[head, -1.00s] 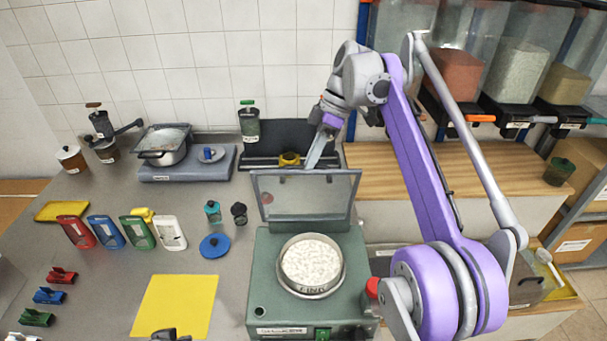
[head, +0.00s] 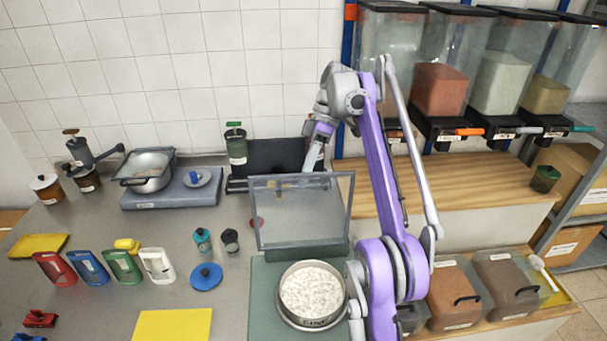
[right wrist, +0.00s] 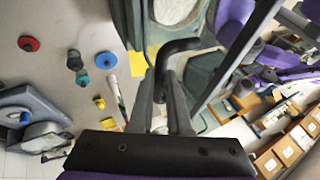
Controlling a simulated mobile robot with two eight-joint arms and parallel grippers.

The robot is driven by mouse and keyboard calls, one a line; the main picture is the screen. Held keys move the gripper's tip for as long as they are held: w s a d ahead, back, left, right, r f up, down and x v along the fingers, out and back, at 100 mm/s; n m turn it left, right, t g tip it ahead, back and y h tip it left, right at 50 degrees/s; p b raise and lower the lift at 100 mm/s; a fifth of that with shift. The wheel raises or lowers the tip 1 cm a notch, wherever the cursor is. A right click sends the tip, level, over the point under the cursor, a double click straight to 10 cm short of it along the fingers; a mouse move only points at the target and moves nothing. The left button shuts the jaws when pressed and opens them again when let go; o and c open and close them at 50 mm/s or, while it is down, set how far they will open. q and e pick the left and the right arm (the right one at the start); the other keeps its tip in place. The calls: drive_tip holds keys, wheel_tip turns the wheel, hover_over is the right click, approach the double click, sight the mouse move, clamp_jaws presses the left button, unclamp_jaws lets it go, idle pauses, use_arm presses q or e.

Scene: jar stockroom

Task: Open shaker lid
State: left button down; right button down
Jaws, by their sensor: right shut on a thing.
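The shaker (head: 270,300) is a green machine with a round sieve pan (head: 311,291) of white granules on top. Its clear, grey-framed lid (head: 300,215) stands raised at the back of the pan, open. My right gripper (head: 310,166) is behind the lid's top edge, its tips partly hidden. In the right wrist view my right gripper (right wrist: 164,88) is shut on the lid's black bent handle (right wrist: 182,46). The sieve pan also shows there at the top. My left gripper is not in view.
Left of the shaker are a blue disc (head: 206,276), small bottles (head: 202,239) and coloured holders (head: 122,266). A yellow mat (head: 174,325) lies at the front. A pot on a grey scale (head: 170,192) stands at the back left. Clear bins (head: 440,80) hang at the back right.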

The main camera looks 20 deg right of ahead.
drive_tip(key=shift+f, duration=0.15)
drive_tip(key=c, duration=0.9)
unclamp_jaws()
drive_tip(key=shift+o, duration=0.2)
